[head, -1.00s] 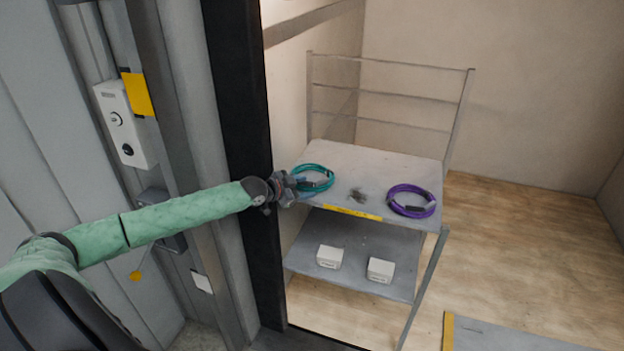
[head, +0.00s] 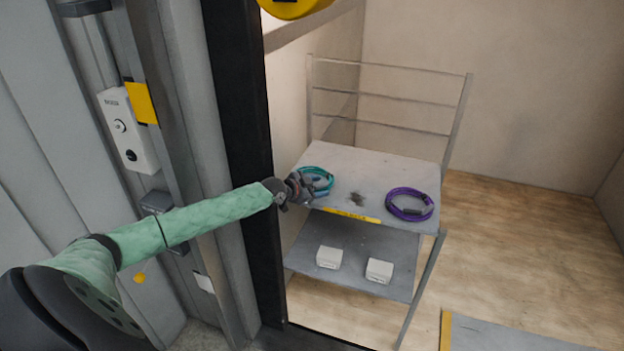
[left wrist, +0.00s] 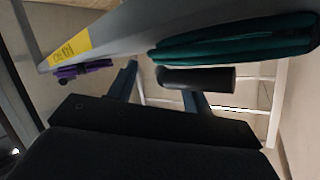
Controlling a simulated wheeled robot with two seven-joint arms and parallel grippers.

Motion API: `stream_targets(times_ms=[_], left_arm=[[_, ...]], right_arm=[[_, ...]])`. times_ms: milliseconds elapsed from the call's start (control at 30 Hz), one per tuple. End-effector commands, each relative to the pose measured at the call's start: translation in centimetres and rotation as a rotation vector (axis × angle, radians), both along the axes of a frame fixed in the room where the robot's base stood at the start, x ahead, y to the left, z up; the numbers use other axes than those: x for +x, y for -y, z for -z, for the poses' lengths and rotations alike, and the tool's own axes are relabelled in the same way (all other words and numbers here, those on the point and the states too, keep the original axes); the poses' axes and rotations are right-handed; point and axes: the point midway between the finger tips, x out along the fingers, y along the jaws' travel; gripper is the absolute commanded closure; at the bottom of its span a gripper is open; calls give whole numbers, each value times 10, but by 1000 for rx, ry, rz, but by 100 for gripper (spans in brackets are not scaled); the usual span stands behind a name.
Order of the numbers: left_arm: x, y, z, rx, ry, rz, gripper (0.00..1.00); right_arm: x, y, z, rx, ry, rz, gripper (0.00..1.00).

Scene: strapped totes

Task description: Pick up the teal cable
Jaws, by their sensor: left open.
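The teal cable (head: 327,172) lies coiled at the left end of the cart's upper shelf (head: 365,165). In the left wrist view the teal coil (left wrist: 240,38) shows large at the upper right, with a dark cylindrical piece (left wrist: 210,78) just below it. My left gripper (head: 308,190) is at the coil's near left side and hides part of it. Its two blue-grey fingers (left wrist: 160,85) are apart, close to the coil. The dark cylinder overlaps one finger; I cannot tell whether they touch. My right gripper is not in view.
Two white boxes (head: 329,258) (head: 379,271) sit on the lower shelf. A black door post (head: 240,150) stands close beside my left arm.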

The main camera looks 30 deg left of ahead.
Motion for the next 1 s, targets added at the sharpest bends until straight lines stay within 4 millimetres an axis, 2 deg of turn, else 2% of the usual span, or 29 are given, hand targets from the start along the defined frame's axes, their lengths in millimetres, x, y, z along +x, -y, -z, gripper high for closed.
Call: stream_targets(times_ms=[333,367,600,1000], left_arm=[[4,2,3,0,-1,0,50],[4,2,3,0,-1,0,54],[4,2,3,0,-1,0,100],[4,2,2,1,-1,2,100]], right_arm=[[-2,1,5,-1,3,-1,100],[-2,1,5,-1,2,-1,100],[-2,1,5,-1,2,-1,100],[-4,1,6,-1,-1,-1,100]])
